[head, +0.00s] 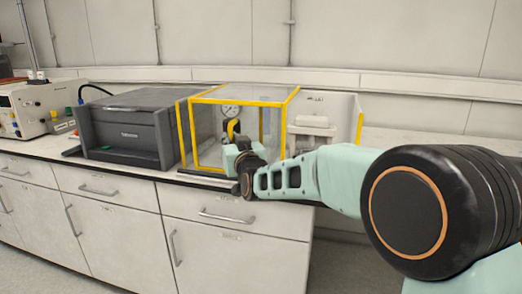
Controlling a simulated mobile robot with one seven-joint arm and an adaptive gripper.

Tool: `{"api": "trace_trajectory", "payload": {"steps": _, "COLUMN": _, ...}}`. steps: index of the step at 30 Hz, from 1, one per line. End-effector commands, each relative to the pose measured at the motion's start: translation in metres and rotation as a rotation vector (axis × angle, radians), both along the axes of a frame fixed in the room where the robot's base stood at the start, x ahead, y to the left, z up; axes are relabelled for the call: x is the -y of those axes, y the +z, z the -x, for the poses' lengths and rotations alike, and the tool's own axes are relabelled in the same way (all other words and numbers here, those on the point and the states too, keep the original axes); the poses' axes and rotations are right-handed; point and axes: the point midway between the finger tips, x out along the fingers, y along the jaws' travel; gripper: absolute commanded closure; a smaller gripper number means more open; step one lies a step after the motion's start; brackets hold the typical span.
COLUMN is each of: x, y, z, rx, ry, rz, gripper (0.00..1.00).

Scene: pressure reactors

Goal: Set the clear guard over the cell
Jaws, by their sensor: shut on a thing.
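The clear guard (210,125) is a see-through box with yellow edges, in the middle of the head view on the bench. Through its clear panels I see a round dial gauge (231,109), which appears to belong to the cell; the rest of the cell is mostly hidden. My gripper (234,138) is at the front of the guard, shut on it by what looks like a yellow handle. My wrist hides part of the guard's lower front. I cannot tell whether the guard's bottom edge touches the bench.
A dark grey box-shaped unit (126,128) stands close to the guard's left. A white device (311,127) with a yellow-edged panel stands to the right. An instrument (32,108) is at the far left. The bench's front edge (182,180) is just below; the wall is behind.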

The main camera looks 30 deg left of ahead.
Motion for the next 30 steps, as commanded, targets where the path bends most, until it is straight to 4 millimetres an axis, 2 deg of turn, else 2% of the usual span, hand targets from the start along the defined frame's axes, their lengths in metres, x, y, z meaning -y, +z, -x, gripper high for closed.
{"api": "trace_trajectory", "payload": {"steps": 1, "x": -0.016, "y": 0.0, "z": 0.007, "rx": -0.002, "ry": 0.008, "rz": 0.001, "gripper": 1.0}}
{"api": "trace_trajectory", "payload": {"steps": 3, "x": -0.03, "y": 0.001, "z": 0.01, "rx": -0.002, "ry": 0.006, "rz": 0.001, "gripper": 1.0}}
{"api": "trace_trajectory", "payload": {"steps": 10, "x": -0.061, "y": 0.001, "z": 0.016, "rx": -0.002, "ry": 0.004, "rz": 0.002, "gripper": 1.0}}
{"api": "trace_trajectory", "payload": {"steps": 15, "x": -0.069, "y": 0.0, "z": 0.018, "rx": -0.002, "ry": 0.003, "rz": 0.004, "gripper": 1.0}}
{"api": "trace_trajectory", "payload": {"steps": 25, "x": -0.071, "y": 0.001, "z": 0.019, "rx": 0.0, "ry": 0.005, "rz": 0.0, "gripper": 1.0}}
{"api": "trace_trajectory", "payload": {"steps": 26, "x": -0.071, "y": 0.002, "z": 0.019, "rx": 0.001, "ry": 0.005, "rz": -0.001, "gripper": 0.89}}
{"api": "trace_trajectory", "payload": {"steps": 27, "x": -0.071, "y": 0.002, "z": 0.019, "rx": 0.001, "ry": 0.005, "rz": -0.001, "gripper": 0.84}}
{"api": "trace_trajectory", "payload": {"steps": 30, "x": -0.071, "y": 0.001, "z": 0.019, "rx": 0.0, "ry": 0.005, "rz": 0.0, "gripper": 0.83}}
